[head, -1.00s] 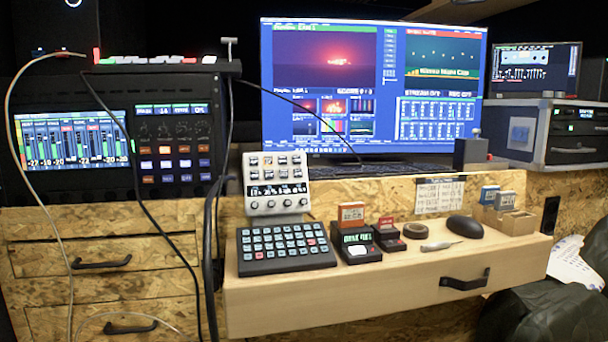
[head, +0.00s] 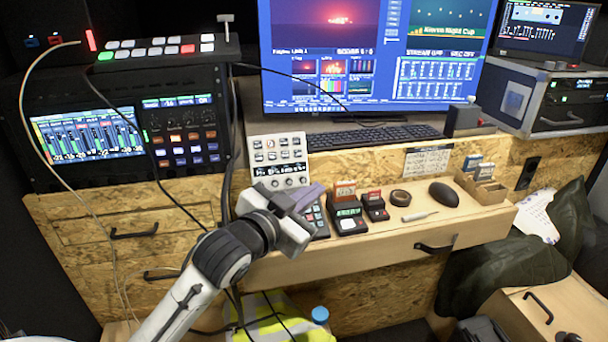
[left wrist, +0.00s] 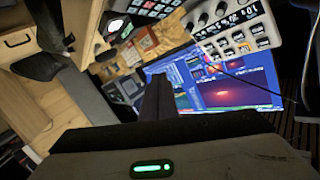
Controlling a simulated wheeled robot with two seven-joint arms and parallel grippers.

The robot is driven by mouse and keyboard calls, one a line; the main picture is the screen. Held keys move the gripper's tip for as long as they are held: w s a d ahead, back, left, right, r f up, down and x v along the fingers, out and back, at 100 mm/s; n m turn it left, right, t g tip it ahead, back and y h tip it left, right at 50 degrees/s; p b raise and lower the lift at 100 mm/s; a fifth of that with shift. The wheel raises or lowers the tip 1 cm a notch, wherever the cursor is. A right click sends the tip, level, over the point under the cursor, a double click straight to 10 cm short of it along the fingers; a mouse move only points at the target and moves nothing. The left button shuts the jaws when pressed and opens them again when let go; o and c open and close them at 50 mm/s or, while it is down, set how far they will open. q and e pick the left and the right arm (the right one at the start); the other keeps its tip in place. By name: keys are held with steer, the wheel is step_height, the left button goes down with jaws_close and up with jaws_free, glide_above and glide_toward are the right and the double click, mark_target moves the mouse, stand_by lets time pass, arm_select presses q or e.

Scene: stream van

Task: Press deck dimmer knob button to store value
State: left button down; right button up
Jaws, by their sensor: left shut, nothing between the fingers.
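The white control deck (head: 280,160) stands tilted up on the desk below the monitor. It has rows of keys, a dark display strip and a row of dark knobs (head: 289,182) along its bottom edge. I cannot tell from the labels which knob is the dimmer. In the left wrist view the deck (left wrist: 232,28) is at the upper right, with its knobs (left wrist: 203,19) clearly visible. My left gripper (head: 307,203) is shut and empty, just in front of and below the deck, over the black keypad (head: 318,218), which it partly hides. My right gripper is not in view.
A black keyboard (head: 372,136) lies behind, under the large monitor (head: 420,60). Cables (head: 228,190) hang left of the deck.

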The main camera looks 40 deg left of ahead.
mark_target(304, 180)
arm_select(q)
steer(key=shift+f, duration=0.1)
